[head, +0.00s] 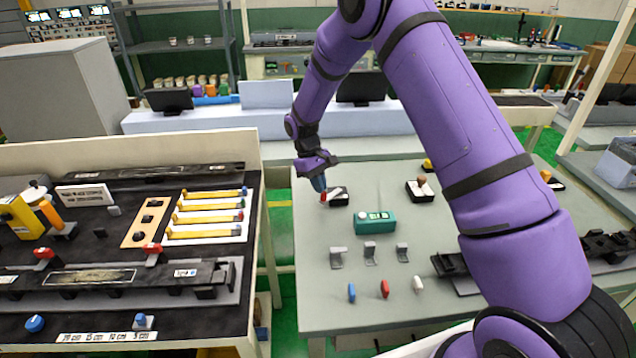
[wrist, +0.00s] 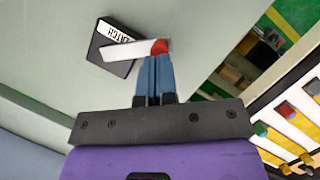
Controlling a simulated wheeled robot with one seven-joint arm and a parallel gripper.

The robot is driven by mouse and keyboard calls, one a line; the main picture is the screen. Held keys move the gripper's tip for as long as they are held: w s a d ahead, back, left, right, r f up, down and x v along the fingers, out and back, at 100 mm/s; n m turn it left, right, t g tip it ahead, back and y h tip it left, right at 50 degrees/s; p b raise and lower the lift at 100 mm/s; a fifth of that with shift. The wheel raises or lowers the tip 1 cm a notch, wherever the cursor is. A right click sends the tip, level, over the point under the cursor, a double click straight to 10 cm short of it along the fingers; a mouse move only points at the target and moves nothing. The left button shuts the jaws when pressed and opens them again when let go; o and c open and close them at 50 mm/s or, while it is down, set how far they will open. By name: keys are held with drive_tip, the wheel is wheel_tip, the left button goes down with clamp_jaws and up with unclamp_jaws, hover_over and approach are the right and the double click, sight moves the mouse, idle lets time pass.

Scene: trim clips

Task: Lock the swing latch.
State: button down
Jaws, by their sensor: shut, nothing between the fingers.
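The swing latch has a black base (head: 339,200) near the back left of the grey-green table. The wrist view shows the base (wrist: 112,66) with a white label, partly covered by the white latch arm (wrist: 128,50). That arm lies across the base and sticks out past its edge, ending in a red tip (wrist: 159,46). The red tip also shows in the head view (head: 323,197). My gripper (head: 320,188) points down at the red tip, its blue fingers (wrist: 155,62) shut together and empty. The fingertips are right beside the red tip; I cannot tell whether they touch.
A teal device (head: 375,222) stands in front of the latch. Several grey brackets (head: 370,252) and small coloured pegs (head: 384,289) are nearer the front. A black block with a brown knob (head: 420,190) is to the right. The table's left edge is close to the latch.

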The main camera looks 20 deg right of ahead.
drive_tip(key=shift+s+d+n+t+h, duration=0.2)
drive_tip(key=shift+s+n, duration=0.2)
drive_tip(key=shift+n, duration=0.35)
drive_tip(key=shift+s+d+n+t+h, duration=0.15)
drive_tip(key=shift+s+n, duration=0.25)
drive_tip(key=shift+n, duration=0.4)
drive_tip(key=shift+s+d+n+t+h, duration=0.15)
drive_tip(key=shift+s+n+h, duration=0.2)
drive_tip(key=shift+n, duration=0.4)
drive_tip(key=shift+s+d+n+t, duration=0.25)
drive_tip(key=shift+s+n, duration=0.1)
drive_tip(key=shift+n, duration=0.4)
drive_tip(key=shift+s+d+n+t, duration=0.25)
drive_tip(key=shift+s+n, duration=0.05)
drive_tip(key=shift+n, duration=0.45)
drive_tip(key=shift+s+d+n+t+h, duration=0.2)
drive_tip(key=shift+d+n+t+h, duration=0.1)
drive_tip(key=shift+n, duration=0.2)
drive_tip(key=v, duration=1)
drive_tip(key=shift+a+r, duration=0.15)
drive_tip(key=shift+r, duration=0.2)
drive_tip(key=shift+w, duration=0.1)
